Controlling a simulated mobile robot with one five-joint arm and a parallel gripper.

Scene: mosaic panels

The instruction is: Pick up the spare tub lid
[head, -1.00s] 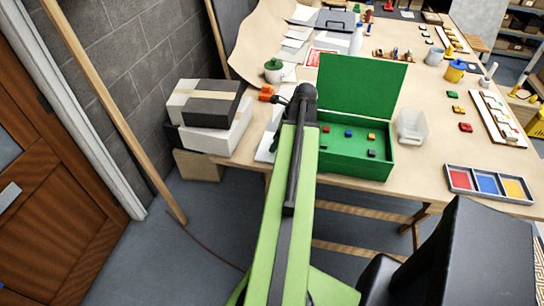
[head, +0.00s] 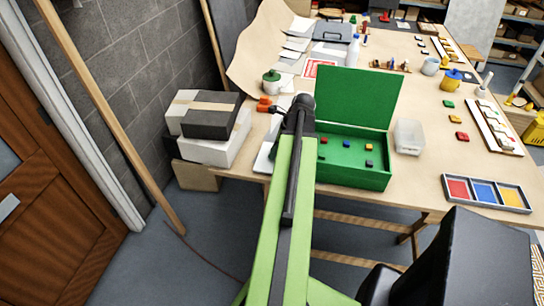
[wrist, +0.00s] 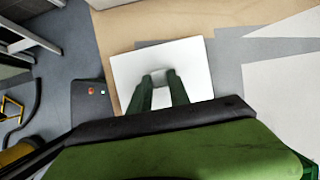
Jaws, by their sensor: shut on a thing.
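The spare tub lid (wrist: 190,55) is a white square with a small grey raised grip at its middle. In the wrist view my gripper (wrist: 158,76) has its two dark green fingers closed on that grip, with the lid spread flat around them. Whether the lid touches the surface below is unclear. In the head view my green arm hides the gripper, and a white flat piece (head: 263,158), probably the lid, shows at the table's front left edge. A clear tub (head: 408,136) stands right of the green case.
The open green case (head: 355,175) stands right of my arm with small coloured blocks inside. White and grey boxes (head: 215,145) are stacked at the left. An orange item (head: 264,104) and a green-lidded pot (head: 271,83) are behind. A three-colour tray (head: 486,193) is at the right.

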